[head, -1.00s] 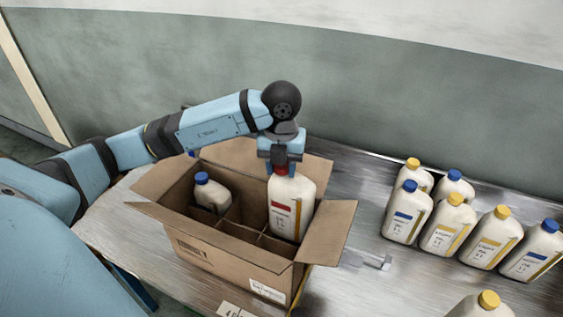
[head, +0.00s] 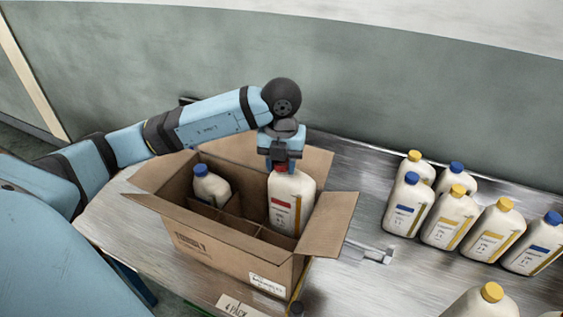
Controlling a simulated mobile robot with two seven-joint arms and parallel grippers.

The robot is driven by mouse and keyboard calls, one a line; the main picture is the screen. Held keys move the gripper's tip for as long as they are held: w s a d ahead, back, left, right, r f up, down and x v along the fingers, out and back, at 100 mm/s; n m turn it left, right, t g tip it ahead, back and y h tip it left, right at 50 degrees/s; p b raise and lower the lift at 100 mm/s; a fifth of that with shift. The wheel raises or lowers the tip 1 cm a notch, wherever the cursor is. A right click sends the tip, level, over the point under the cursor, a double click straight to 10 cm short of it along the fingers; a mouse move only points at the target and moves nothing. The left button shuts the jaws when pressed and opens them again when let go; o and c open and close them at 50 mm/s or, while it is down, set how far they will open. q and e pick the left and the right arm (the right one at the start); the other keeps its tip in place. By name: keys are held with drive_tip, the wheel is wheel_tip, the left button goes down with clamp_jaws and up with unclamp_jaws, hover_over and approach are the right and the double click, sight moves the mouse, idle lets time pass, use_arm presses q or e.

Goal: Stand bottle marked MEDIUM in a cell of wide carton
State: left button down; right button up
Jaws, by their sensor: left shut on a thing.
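The open cardboard carton (head: 215,253) stands on the metal table with its flaps spread and dividers inside. My left gripper (head: 282,164) points down and is shut on the red cap of a white bottle (head: 292,190) with a red label patch. This bottle is upright in the right part of the carton, its lower part hidden by the dividers and walls. Its lettering is too small to read. A blue-capped bottle (head: 211,188) stands in a left cell, leaning slightly. My right gripper is not in view.
Several white bottles with yellow or blue caps, such as this blue-capped one (head: 408,207), stand on the table (head: 345,215) at the right. A yellow-capped one (head: 485,303) is at the bottom edge. A wall rises behind the table.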

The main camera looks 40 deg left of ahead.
sight(282, 176)
use_arm(q)
drive_tip(key=shift+f+b, duration=0.8)
drive_tip(key=shift+f, duration=0.15)
drive_tip(key=shift+f+b, duration=0.45)
drive_tip(key=shift+f, duration=0.4)
drive_tip(key=shift+f+b, duration=0.25)
drive_tip(key=shift+b, duration=0.2)
drive_tip(key=shift+f+b, duration=1.7)
drive_tip(key=shift+f, duration=0.45)
drive_tip(key=shift+f+b, duration=1.35)
drive_tip(key=shift+f, duration=0.35)
drive_tip(key=c, duration=0.6)
unclamp_jaws()
